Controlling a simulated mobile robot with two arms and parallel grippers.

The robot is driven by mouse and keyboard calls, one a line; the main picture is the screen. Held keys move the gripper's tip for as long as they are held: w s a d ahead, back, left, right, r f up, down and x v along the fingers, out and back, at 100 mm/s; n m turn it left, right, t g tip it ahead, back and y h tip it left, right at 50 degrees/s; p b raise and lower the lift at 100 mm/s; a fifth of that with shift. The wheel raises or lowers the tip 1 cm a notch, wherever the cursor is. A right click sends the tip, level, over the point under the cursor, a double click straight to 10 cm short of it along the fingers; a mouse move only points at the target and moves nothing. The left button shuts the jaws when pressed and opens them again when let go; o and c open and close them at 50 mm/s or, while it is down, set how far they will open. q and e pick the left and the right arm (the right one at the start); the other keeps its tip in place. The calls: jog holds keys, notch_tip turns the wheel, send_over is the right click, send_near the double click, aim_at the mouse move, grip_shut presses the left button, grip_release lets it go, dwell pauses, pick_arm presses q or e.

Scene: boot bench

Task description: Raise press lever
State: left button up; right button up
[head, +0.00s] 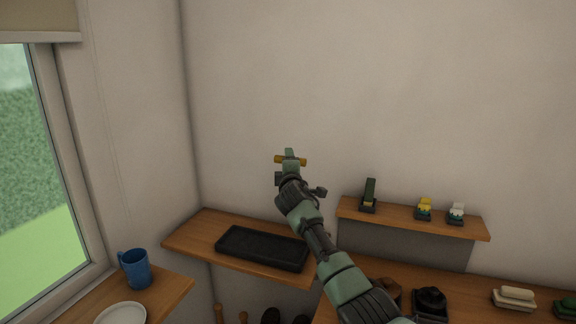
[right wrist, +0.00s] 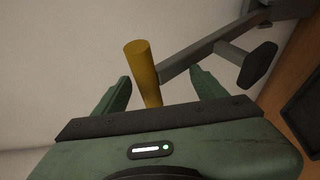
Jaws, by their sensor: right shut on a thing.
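My right gripper (head: 291,157) is raised in front of the wall, at the end of an arm coming from the lower right. It is shut on the lever's yellow handle (head: 302,161), whose ends stick out on both sides of it. In the right wrist view the handle (right wrist: 142,68) stands between the two green fingers. A grey lever bar (right wrist: 190,60) runs from it to the upper right, near a dark knob (right wrist: 257,65). The press body is largely hidden in the head view. My left gripper is not in view.
A black tray (head: 262,263) lies on the wooden shelf below. A small shelf (head: 400,221) at right holds brushes. A blue mug (head: 135,268) and white plate (head: 120,314) are at lower left. Soap-like blocks (head: 514,297) are at lower right. The wall space above is clear.

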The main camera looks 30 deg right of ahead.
jog(key=shift+s+d+r, duration=0.1)
jog(key=shift+d+r, duration=0.2)
jog(key=shift+r, duration=0.3)
jog(key=shift+s+d+r, duration=0.1)
jog(key=shift+d+r, duration=0.15)
jog(key=shift+r, duration=0.3)
jog(key=shift+a+f+b, duration=0.3)
jog(key=shift+f, duration=0.45)
jog(key=shift+s+a+f, duration=0.1)
jog(key=shift+s+f, duration=0.1)
jog(key=shift+f, duration=0.15)
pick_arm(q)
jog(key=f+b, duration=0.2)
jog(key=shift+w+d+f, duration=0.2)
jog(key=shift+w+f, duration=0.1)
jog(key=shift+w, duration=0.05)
pick_arm(e)
jog(key=v, duration=0.7)
jog(key=shift+a, duration=0.25)
jog(key=shift+a+f, duration=0.1)
